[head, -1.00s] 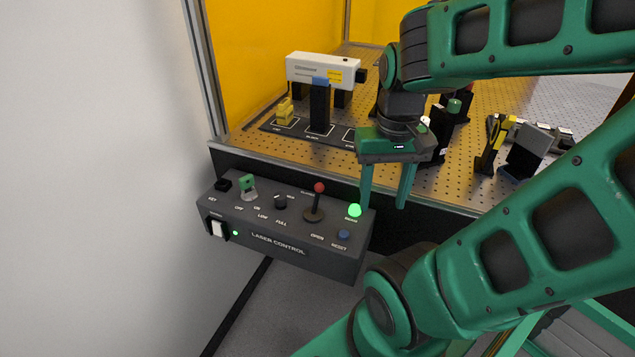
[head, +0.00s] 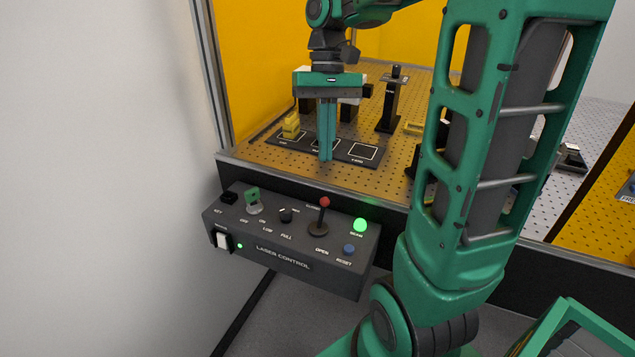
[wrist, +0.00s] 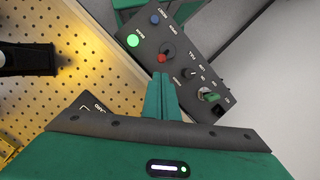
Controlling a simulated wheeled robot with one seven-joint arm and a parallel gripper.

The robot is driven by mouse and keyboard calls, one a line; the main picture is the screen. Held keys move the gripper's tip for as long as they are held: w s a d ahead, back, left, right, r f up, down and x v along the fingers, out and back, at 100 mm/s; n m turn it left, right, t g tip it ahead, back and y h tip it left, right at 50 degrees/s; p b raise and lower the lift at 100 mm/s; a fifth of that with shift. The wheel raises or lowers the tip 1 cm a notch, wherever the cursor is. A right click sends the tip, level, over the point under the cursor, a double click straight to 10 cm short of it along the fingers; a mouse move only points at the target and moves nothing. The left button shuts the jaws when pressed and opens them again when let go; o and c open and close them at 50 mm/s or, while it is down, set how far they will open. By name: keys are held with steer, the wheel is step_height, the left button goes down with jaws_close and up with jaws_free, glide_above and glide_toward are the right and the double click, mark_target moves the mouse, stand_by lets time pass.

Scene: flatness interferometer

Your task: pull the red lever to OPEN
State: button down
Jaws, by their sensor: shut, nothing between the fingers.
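The red lever (head: 324,203) is a dark stick with a red knob on a round base, standing on the sloped top of the laser control box (head: 290,264). The OPEN label (head: 322,252) is on the near side of its base. In the wrist view the red knob (wrist: 162,58) shows just beyond my fingertips. My gripper (head: 326,158) is shut and empty, pointing down. In the head view it appears above and behind the lever, over the table's front area, apart from the knob.
The box also carries a lit green beam lamp (head: 360,225), a blue reset button (head: 349,249), a green key (head: 253,200) and a small black knob (head: 286,215). The perforated table (head: 262,152) behind bears a yellow block (head: 291,125) and a black post (head: 388,104).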

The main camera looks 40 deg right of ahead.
steer(key=shift+w+d+r+n+g, duration=0.1)
steer(key=shift+w+r+n+g, duration=0.1)
steer(key=shift+w, duration=0.45)
steer(key=shift+w+r+n+g, duration=0.1)
steer(key=shift+w+g, duration=0.1)
steer(key=shift+w, duration=0.4)
steer(key=shift+f, duration=0.1)
glide_toward(322, 214)
steer(key=f, duration=0.1)
steer(key=w+f, duration=0.1)
steer(key=f, duration=0.1)
steer(key=d+f, duration=0.1)
steer(key=f, duration=0.1)
steer(key=shift+w, duration=0.3)
